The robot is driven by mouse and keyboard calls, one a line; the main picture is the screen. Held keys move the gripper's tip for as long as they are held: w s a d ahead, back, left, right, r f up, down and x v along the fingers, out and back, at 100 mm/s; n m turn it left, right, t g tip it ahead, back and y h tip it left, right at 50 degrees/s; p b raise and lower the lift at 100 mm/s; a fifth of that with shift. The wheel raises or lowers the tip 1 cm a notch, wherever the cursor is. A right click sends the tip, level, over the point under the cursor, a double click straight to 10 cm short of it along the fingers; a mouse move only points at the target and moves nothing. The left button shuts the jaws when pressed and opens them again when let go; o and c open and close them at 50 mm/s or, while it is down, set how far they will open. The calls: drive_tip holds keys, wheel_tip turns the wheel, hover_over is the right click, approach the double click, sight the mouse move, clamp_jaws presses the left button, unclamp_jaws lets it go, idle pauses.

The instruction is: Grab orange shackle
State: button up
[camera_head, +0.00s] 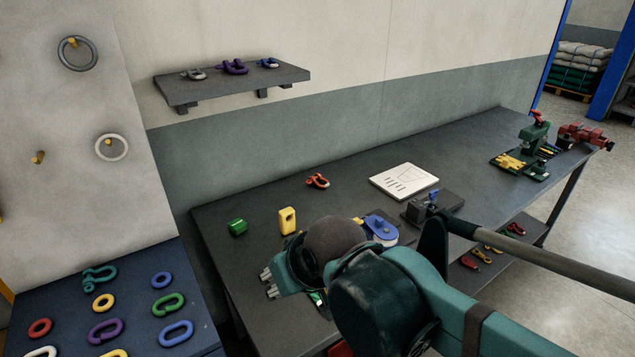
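The orange shackle (318,181) lies on the dark workbench (350,180), toward its back edge near the wall. It is small in view, with a grey part at one side. My gripper (269,284) is low over the front left part of the bench, nearer the camera than the shackle and apart from it. Its short grey fingers point left. They are small and partly hidden by my wrist, so their opening is unclear. I see nothing held in them.
A green cylinder (237,227) and a yellow block (287,221) stand left of my wrist. A blue tool (380,228) lies beside it. A white sheet (404,181) lies right of the shackle. A wall shelf (290,75) holds several shackles. A blue board (135,320) carries coloured links.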

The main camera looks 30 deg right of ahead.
drive_tip(key=shift+o, duration=0.5)
drive_tip(key=o, duration=0.9)
